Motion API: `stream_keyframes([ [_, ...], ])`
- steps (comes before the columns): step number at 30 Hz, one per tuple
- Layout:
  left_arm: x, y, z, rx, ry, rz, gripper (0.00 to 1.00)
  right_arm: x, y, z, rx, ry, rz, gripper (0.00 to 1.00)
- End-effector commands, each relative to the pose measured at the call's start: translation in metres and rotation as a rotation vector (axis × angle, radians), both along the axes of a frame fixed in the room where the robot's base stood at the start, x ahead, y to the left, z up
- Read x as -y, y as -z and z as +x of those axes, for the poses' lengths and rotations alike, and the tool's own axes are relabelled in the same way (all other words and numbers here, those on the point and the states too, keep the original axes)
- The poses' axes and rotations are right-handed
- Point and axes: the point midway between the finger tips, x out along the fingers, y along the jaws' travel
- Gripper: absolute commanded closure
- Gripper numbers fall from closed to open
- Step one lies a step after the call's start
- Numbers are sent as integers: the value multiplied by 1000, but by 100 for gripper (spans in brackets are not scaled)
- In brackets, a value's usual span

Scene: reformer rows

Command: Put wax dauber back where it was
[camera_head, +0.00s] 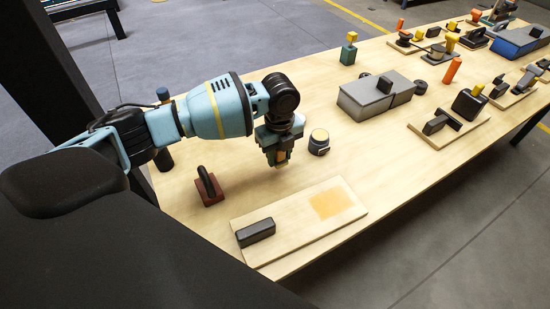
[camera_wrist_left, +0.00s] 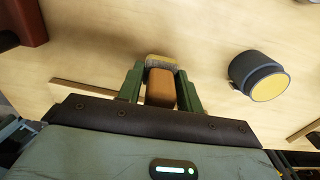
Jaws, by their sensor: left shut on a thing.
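The wax dauber (camera_wrist_left: 160,90) is a small block with an orange-brown body and a pale yellowish, grey-edged end. My left gripper (camera_wrist_left: 162,76) is shut on it, with a green finger on each side. In the head view the left gripper (camera_head: 279,157) points down over the table, and only a small orange-brown bit of the dauber (camera_head: 281,156) shows between the fingers. I cannot tell whether the dauber touches the table. A dark round tin with a yellow top (camera_head: 319,142) stands just right of the gripper; it also shows in the left wrist view (camera_wrist_left: 259,76). My right gripper is not in view.
A pale board (camera_head: 290,228) with an orange-yellow patch and a dark block (camera_head: 255,232) lies in front. A red-brown block with a black handle (camera_head: 208,188) is left of it. A grey box (camera_head: 376,97) stands behind right. Bare table lies between them.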

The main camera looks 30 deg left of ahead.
Motion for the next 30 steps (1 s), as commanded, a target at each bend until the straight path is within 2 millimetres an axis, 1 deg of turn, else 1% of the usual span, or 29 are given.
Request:
stream_keyframes([
  [3, -5, 1, 3, 0, 0, 0, 87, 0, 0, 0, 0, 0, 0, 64],
  [8, -7, 1, 3, 0, 0, 0, 87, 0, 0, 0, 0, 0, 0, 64],
  [12, -18, 2, 7, -1, -3, 1, 87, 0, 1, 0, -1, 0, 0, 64],
  [13, -20, 4, 8, -2, -2, 0, 87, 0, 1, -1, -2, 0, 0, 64],
  [16, -18, 22, 7, -4, 0, 0, 87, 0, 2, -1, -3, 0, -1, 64],
  [19, -18, 34, 7, -1, 0, 1, 87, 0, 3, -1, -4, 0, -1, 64],
  [30, -18, 38, 8, 1, 0, -1, 87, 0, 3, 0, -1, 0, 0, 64],
])
